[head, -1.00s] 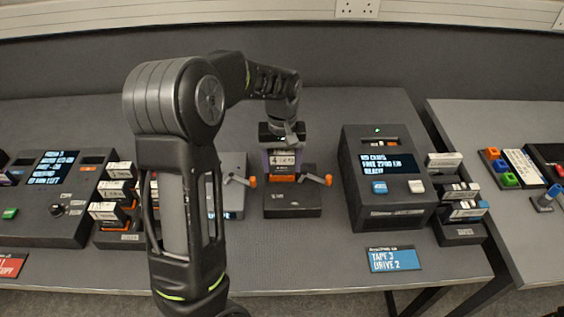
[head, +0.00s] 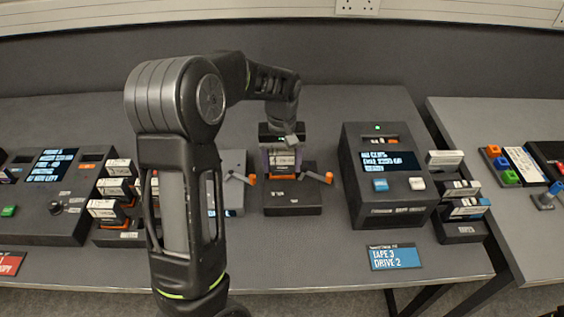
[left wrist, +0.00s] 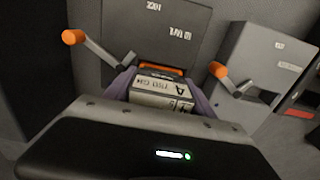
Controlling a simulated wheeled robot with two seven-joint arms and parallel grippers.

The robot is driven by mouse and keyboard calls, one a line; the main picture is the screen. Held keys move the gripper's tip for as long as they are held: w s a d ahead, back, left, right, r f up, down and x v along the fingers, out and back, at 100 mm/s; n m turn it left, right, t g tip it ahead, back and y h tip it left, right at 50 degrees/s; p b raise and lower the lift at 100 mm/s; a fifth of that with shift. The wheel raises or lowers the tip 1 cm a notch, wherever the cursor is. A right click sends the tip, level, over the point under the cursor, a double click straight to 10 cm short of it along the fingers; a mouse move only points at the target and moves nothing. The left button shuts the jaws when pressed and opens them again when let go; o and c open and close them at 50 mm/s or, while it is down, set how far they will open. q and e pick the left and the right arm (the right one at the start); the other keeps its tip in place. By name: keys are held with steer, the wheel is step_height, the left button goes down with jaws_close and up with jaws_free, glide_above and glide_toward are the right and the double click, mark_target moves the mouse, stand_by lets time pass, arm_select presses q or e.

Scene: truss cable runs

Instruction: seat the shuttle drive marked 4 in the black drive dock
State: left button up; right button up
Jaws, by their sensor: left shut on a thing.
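My left gripper (head: 283,152) is shut on the shuttle drive (head: 284,162), a dark drive with a white label, and holds it upright over the black drive dock (head: 292,203). The drive's lower end is at the dock's slot; how deep it sits I cannot tell. In the left wrist view the drive's label (left wrist: 160,92) shows between the purple-grey fingers, with a 4 upside down, and an orange strip lies just beyond it by the dock (left wrist: 165,25). The dock's lever with an orange knob (head: 328,178) sticks out. My right gripper is not in view.
A grey dock (head: 233,167) with its own orange-knobbed lever (head: 249,179) stands close at the left, partly behind my arm. A dark machine (head: 388,195) with a screen stands at the right, beside a rack of cartridges (head: 460,230). The table in front of the dock is clear.

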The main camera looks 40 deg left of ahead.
mark_target(282, 152)
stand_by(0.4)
arm_select(q)
steer(key=o, duration=1.8)
steer(key=shift+f, duration=0.1)
steer(key=shift+o, duration=0.4)
steer(key=shift+o, duration=0.9)
steer(key=shift+r+p, duration=2.85)
steer(key=shift+r, duration=0.95)
